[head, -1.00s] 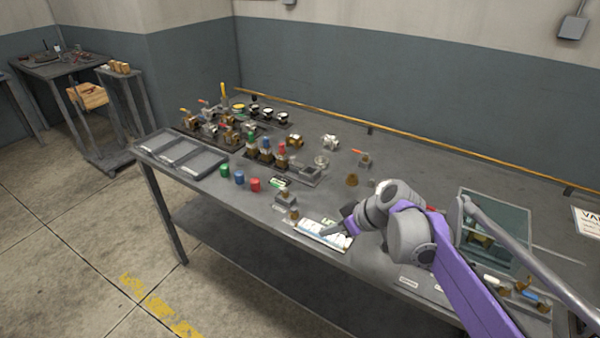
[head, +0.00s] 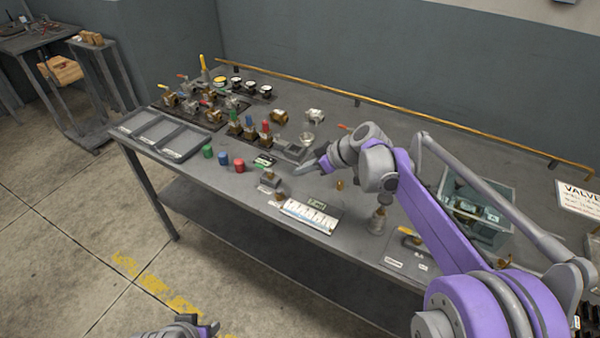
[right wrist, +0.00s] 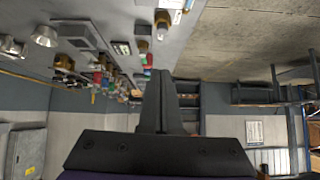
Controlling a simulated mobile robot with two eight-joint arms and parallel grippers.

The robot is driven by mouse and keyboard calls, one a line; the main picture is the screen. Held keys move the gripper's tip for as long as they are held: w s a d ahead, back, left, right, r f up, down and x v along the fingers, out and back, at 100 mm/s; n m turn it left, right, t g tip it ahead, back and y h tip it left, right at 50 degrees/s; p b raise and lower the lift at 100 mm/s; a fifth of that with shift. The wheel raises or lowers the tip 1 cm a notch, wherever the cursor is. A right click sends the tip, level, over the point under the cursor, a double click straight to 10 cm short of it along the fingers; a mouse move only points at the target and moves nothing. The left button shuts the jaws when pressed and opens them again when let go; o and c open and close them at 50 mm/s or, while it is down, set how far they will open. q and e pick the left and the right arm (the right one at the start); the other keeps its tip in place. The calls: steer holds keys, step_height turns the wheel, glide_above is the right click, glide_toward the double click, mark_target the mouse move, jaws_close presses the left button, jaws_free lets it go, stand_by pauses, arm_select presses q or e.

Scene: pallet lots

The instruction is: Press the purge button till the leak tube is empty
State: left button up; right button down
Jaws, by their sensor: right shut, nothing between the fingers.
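My right gripper (head: 303,170) is shut and empty above the bench, pointing left in the head view. Its closed fingers (right wrist: 161,95) fill the middle of the right wrist view. Near its tips are a grey block (head: 269,179) and a small panel with a greenish face (head: 264,160); the panel also shows in the right wrist view (right wrist: 121,48). I cannot make out which part is the purge button or the leak tube, nor any level in a tube. My left gripper (head: 185,326) is only partly in view at the bottom edge.
A white chart card (head: 309,213) lies at the bench's front edge. Green, blue and red cylinders (head: 222,158) stand left of the gripper. Valves (head: 200,105) crowd the back left. A yellow rail (head: 400,113) runs behind.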

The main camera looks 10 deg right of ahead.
glide_above(279, 191)
steer(key=d, duration=0.2)
step_height(279, 191, down, 5)
steer(key=f, duration=0.2)
steer(key=shift+s+f, duration=0.2)
steer(key=shift+f, duration=0.15)
steer(key=shift+a+f, duration=0.1)
steer(key=shift+f, duration=0.65)
steer(key=shift+s, duration=0.1)
